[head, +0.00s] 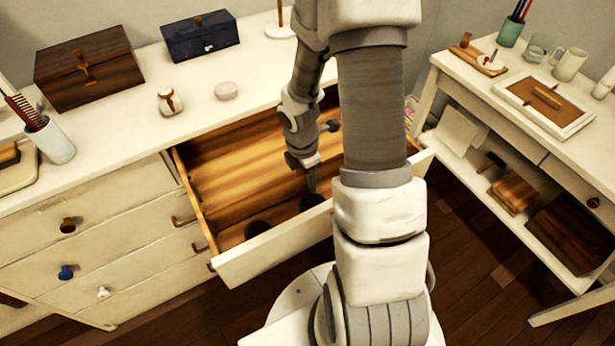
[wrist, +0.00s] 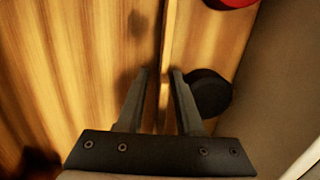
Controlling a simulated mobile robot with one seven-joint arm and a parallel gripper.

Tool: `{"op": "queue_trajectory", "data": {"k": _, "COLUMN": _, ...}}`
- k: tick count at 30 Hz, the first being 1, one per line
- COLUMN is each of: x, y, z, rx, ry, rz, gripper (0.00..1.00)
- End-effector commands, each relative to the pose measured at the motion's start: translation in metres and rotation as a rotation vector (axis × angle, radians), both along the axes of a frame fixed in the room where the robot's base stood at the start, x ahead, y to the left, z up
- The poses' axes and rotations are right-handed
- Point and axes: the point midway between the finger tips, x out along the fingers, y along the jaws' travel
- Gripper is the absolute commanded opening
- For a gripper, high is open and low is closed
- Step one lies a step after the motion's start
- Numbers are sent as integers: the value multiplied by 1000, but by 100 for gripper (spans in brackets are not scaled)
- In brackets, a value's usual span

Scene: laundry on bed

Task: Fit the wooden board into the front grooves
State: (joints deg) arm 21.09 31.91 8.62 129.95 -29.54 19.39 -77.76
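In the wrist view a thin pale wooden strip, which looks like the upper edge of the wooden board (wrist: 168,40), runs up the picture and passes between my two fingers. My gripper (wrist: 161,72) straddles it, with a gap on the left and the right finger close to or against it. In the head view my gripper (head: 311,188) points down into the open drawer (head: 275,245), near its front wall. My arm hides part of the drawer. The front grooves cannot be made out, and the board is not clearly distinct from the drawer's wooden floor in the head view.
A dark round object (wrist: 209,92) sits right beside the right finger, with a red object (wrist: 232,2) beyond. Another dark round thing (head: 257,228) lies at the drawer's front left.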

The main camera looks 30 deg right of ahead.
Motion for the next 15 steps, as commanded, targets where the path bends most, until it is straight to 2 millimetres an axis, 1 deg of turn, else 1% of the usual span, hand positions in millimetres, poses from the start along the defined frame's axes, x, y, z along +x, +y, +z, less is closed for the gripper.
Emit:
{"op": "queue_trajectory", "data": {"k": 10, "x": 0, "y": 0, "z": 2, "rx": 0, "ry": 0, "rz": 0, "gripper": 42}}
{"op": "queue_trajectory", "data": {"k": 13, "x": 0, "y": 0, "z": 12, "rx": -1, "ry": -1, "rz": -1, "gripper": 42}}
{"op": "queue_trajectory", "data": {"k": 15, "x": 0, "y": 1, "z": 24, "rx": -1, "ry": -2, "rz": -2, "gripper": 42}}
